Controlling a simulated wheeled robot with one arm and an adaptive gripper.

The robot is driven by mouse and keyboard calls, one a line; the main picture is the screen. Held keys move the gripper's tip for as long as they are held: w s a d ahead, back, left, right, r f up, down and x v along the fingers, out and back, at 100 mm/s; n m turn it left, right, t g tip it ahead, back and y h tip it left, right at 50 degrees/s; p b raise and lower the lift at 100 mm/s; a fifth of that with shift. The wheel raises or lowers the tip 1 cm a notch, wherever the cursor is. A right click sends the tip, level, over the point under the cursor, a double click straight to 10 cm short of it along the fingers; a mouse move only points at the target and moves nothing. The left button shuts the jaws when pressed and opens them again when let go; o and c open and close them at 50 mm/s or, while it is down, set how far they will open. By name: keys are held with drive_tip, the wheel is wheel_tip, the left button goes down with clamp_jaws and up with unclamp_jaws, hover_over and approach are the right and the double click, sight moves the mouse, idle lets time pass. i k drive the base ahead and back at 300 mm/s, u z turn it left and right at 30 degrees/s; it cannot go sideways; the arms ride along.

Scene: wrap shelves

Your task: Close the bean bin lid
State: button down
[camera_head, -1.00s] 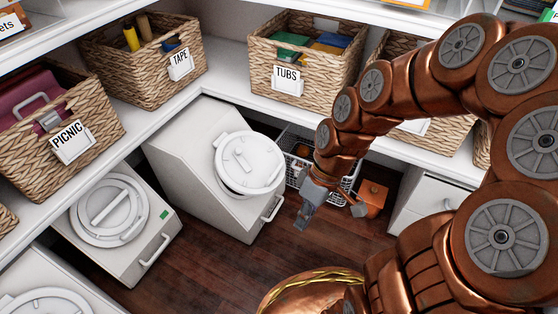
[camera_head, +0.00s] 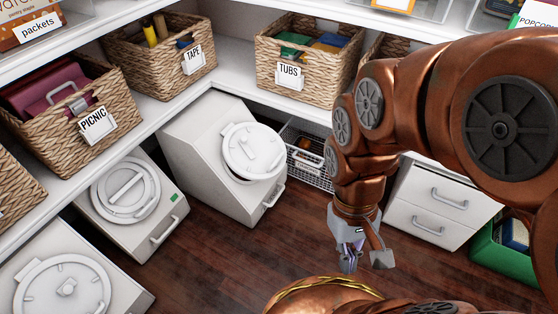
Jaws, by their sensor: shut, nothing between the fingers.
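Three white bins with round lids stand on the floor under the shelf. The corner bin (camera_head: 205,160) has its round lid (camera_head: 254,151) sitting tilted and proud of the opening, with a dark gap along its lower edge. The middle-left bin (camera_head: 150,225) has its lid (camera_head: 125,192) lying flat in its ring. The front-left bin (camera_head: 125,295) is cut off by the picture edge; its lid (camera_head: 65,288) looks flat. No label names the bean bin. My gripper (camera_head: 348,264) is shut and empty, pointing down over the floor, right of the corner bin and apart from it.
Wicker baskets marked PICNIC (camera_head: 75,130), TAPE (camera_head: 165,75) and TUBS (camera_head: 300,85) stand on the shelf above. A wire basket (camera_head: 312,165) is right of the corner bin. White drawers (camera_head: 435,205) and a green crate (camera_head: 495,262) are at right. Dark wooden floor (camera_head: 225,255) is open between.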

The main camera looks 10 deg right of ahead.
sight(270, 150)
drive_tip(key=u, duration=1)
drive_tip(key=i, duration=0.5)
